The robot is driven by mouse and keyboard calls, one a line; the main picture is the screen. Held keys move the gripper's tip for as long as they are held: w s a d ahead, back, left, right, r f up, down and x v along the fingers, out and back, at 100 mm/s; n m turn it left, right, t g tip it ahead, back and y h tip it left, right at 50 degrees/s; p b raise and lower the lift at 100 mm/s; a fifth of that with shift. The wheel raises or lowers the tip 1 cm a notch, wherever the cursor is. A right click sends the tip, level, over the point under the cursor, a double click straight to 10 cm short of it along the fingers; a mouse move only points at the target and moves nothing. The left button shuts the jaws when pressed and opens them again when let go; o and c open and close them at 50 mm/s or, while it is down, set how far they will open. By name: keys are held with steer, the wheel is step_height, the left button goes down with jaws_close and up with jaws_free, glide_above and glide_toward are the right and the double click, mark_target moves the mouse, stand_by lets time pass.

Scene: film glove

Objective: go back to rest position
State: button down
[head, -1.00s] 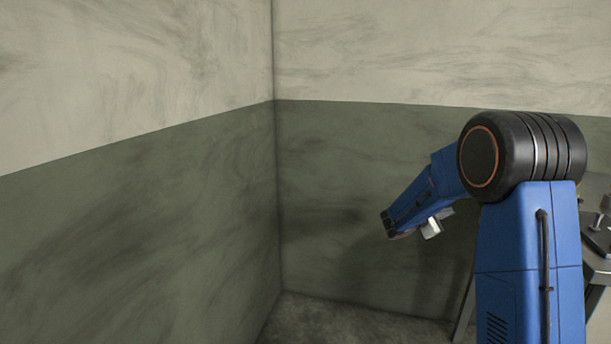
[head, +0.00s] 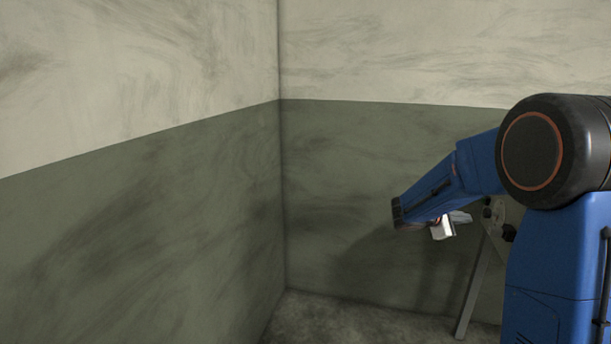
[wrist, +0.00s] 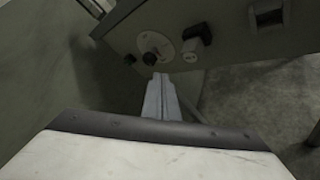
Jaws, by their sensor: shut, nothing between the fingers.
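My gripper shows in the wrist view (wrist: 162,98) as two pale grey fingers lying together, shut and empty. In the head view, a small light part of it (head: 461,217) shows under the end of my blue arm, beside the grey stand at the right. The arm is bent at its large black joint and reaches left and down. Most of the gripper is hidden behind the arm in the head view.
In the wrist view a dark grey panel (wrist: 235,45) carries a round light plate with a black knob (wrist: 150,58) and a black fitting (wrist: 199,33). A stand's slanted leg (head: 474,290) is at the right of the head view. The walled corner (head: 283,200) and floor left of my arm are clear.

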steer(key=s+a+r+m+g+y, duration=0.1)
steer(key=s+r+m+g+y, duration=0.2)
steer(key=s, duration=1.1)
steer(key=s+a+f+m+y, duration=0.2)
steer(key=s+a, duration=0.4)
steer(key=s, duration=0.3)
steer(key=s+a+f+m+t+y, duration=0.1)
steer(key=s+a+f+m+y, duration=0.1)
steer(key=s+a+m+y, duration=0.2)
steer(key=s+a+f+m+t+y, duration=0.1)
steer(key=s+a+m+y, duration=0.3)
steer(key=s+a, duration=0.6)
steer(key=s+f, duration=0.1)
steer(key=s, duration=0.5)
steer(key=shift+s+y, duration=0.2)
steer(key=shift+y, duration=0.2)
steer(key=shift+d, duration=0.1)
